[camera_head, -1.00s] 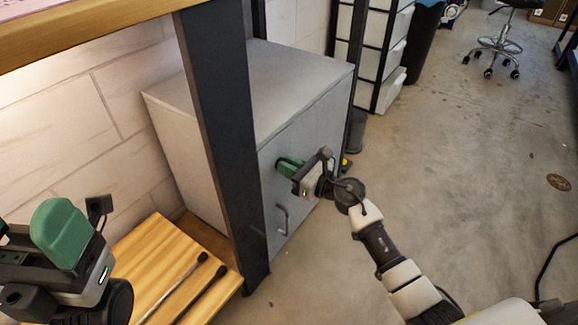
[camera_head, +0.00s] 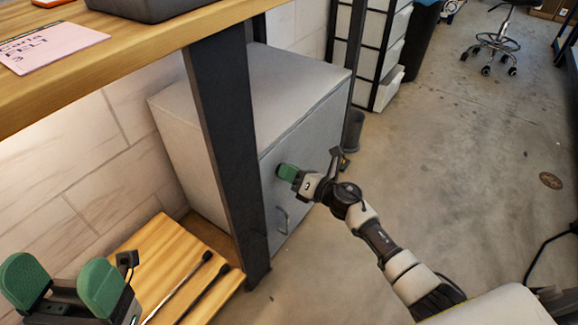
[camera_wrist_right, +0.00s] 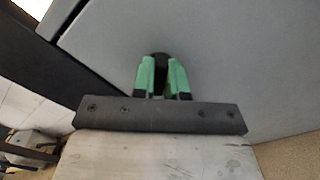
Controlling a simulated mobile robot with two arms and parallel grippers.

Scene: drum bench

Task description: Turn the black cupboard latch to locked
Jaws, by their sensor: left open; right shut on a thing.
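The grey cupboard (camera_head: 305,140) stands low behind a dark table leg, its door facing right. My right gripper (camera_head: 284,171) is at the cupboard door, above the door's bar handle (camera_head: 283,218). In the right wrist view, its green fingers (camera_wrist_right: 163,82) are shut on the black latch (camera_wrist_right: 161,60), of which only the dark top shows between the fingertips. The latch's turn angle cannot be told. In the head view the gripper hides the latch. My left gripper (camera_head: 62,285) is open and empty at the lower left, away from the cupboard.
The dark table leg (camera_head: 228,150) stands before the cupboard.

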